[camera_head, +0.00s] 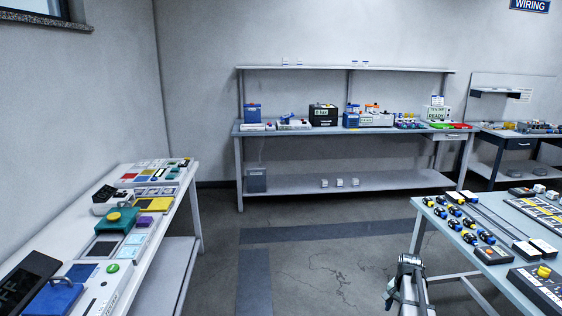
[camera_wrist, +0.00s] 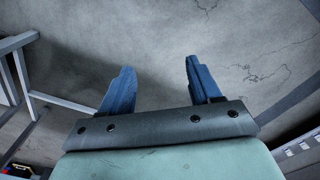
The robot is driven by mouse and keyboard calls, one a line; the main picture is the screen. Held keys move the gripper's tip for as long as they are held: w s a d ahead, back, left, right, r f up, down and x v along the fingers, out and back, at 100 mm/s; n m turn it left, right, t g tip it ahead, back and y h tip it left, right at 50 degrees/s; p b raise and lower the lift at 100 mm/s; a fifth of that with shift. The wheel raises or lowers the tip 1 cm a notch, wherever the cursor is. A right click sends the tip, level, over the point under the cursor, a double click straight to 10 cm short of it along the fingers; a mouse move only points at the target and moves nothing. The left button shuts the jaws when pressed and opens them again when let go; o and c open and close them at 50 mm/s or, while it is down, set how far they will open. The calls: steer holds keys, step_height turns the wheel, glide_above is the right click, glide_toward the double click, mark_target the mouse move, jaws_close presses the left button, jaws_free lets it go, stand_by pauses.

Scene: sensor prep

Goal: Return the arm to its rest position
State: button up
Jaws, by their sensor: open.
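My gripper (camera_wrist: 158,82) shows in the wrist view with its two blue fingers spread apart. Nothing is between them, and bare grey floor lies beyond. In the head view, part of my arm (camera_head: 408,285) shows at the bottom, right of centre, over the floor beside the right table. The fingers cannot be made out clearly there.
A white table (camera_head: 150,262) with devices stands at the left. A light blue table (camera_head: 470,262) with several sensors and cables is at the right, close to my arm. A shelved bench (camera_head: 300,131) lines the back wall. The floor (camera_head: 325,265) between them is clear.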

steer(key=s+a+f+n, duration=0.3)
steer(key=s+a+n, duration=0.1)
steer(key=a, duration=0.6)
steer(key=s+a+f+n, duration=0.3)
steer(key=s+a, duration=0.2)
steer(key=a, duration=0.5)
steer(key=s+a+f+n, duration=0.3)
steer(key=s+a+n, duration=0.1)
steer(key=a, duration=0.6)
steer(key=s+f+g, duration=0.3)
steer(key=s+f, duration=0.7)
steer(key=s, duration=0.4)
steer(key=s+f+g, duration=0.3)
steer(key=s+f, duration=0.7)
steer(key=s, duration=0.5)
steer(key=shift+s+d+f+g, duration=0.15)
steer(key=shift+s+g, duration=0.05)
steer(key=shift+g, duration=0.2)
steer(key=shift+w, duration=0.1)
